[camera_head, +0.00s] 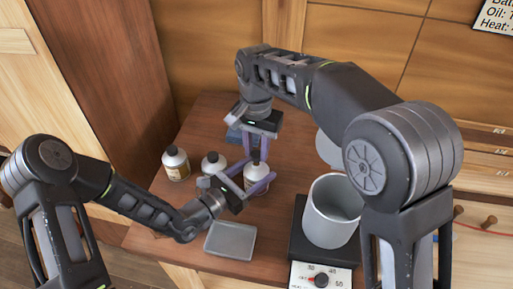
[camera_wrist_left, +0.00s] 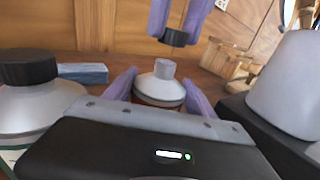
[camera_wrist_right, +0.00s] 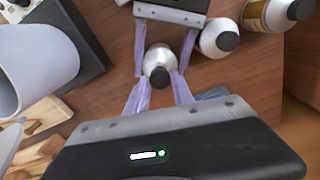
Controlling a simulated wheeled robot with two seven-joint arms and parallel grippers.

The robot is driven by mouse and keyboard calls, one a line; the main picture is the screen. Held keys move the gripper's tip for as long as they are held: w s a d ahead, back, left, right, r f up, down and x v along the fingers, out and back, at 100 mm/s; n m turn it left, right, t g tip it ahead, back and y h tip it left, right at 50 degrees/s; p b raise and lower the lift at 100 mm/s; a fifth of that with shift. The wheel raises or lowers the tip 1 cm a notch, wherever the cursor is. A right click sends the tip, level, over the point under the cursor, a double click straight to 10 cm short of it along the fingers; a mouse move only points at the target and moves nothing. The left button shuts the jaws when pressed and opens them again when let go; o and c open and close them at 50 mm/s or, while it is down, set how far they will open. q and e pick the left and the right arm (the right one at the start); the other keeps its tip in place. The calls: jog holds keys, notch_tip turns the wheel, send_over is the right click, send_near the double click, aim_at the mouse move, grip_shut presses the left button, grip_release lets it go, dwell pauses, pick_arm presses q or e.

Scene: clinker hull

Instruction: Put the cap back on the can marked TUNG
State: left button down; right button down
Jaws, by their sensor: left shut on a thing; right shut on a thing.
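An uncapped white can (camera_wrist_left: 160,85) with a pale neck stands between the fingers of my left gripper (camera_head: 257,181), which is shut on it. The can also shows in the head view (camera_head: 256,174). My right gripper (camera_wrist_right: 159,88) is shut on a black cap (camera_wrist_left: 174,37). In the left wrist view the cap is above the can's neck, apart from it and slightly to the right. In the right wrist view the cap (camera_wrist_right: 160,77) hides much of the can's top. I cannot read any marking on the held can.
Two black-capped cans (camera_head: 213,163) (camera_head: 175,163) stand left of the held one. A grey tray (camera_head: 230,241) lies in front. A large grey pot (camera_head: 331,212) stands on a black hot plate (camera_head: 297,240) at right.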

aim_at(253, 172)
jog(key=shift+f, duration=0.1)
jog(key=shift+f, duration=0.8)
jog(key=shift+f, duration=0.6)
dwell(0.4)
